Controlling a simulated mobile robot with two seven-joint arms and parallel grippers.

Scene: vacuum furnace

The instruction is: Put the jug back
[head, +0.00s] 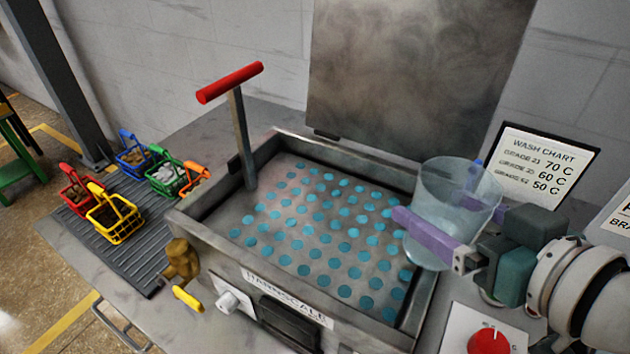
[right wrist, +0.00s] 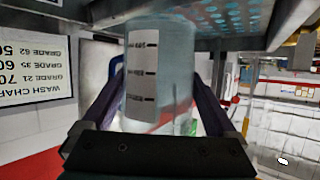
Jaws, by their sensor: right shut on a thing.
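A clear jug (head: 462,185) is over the right end of the metal wash tank (head: 290,138) in the head view. My right gripper (head: 436,212) is shut on it, with purple fingers on either side of its wall. In the right wrist view, the jug (right wrist: 172,62) stands between the fingers (right wrist: 160,105), with a white label of dark graduation marks on its side. I cannot tell whether it holds liquid. My left gripper is not in view.
The tank's lid (head: 415,70) stands open behind it. A red T-handle (head: 230,82) rises at the tank's left. Coloured baskets (head: 115,218) stand on a ribbed mat (head: 140,262) at left. A wash chart (head: 545,165) and a red knob (head: 488,342) are at right.

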